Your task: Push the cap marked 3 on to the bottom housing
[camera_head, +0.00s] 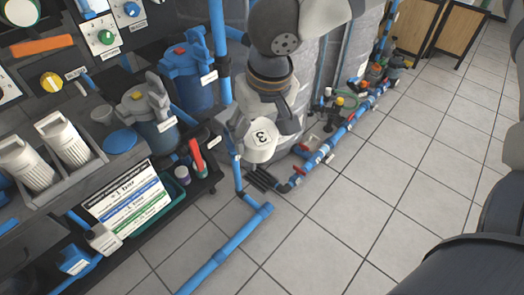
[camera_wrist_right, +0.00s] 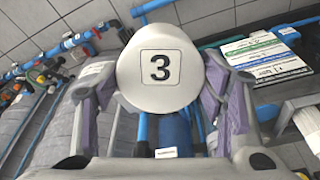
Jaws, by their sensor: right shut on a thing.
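A blue body (camera_wrist_right: 173,132) shows behind the cap in the wrist view. I cannot tell which housing is the bottom one. My left gripper is not in view.
A grey-topped housing (camera_head: 152,110) and white cartridges (camera_head: 66,142) stand on the rack at left. A label board (camera_head: 128,203) leans in front. Blue floor piping (camera_head: 228,250) with red valves runs below and right of the gripper. The tiled floor (camera_head: 400,180) at right is clear.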

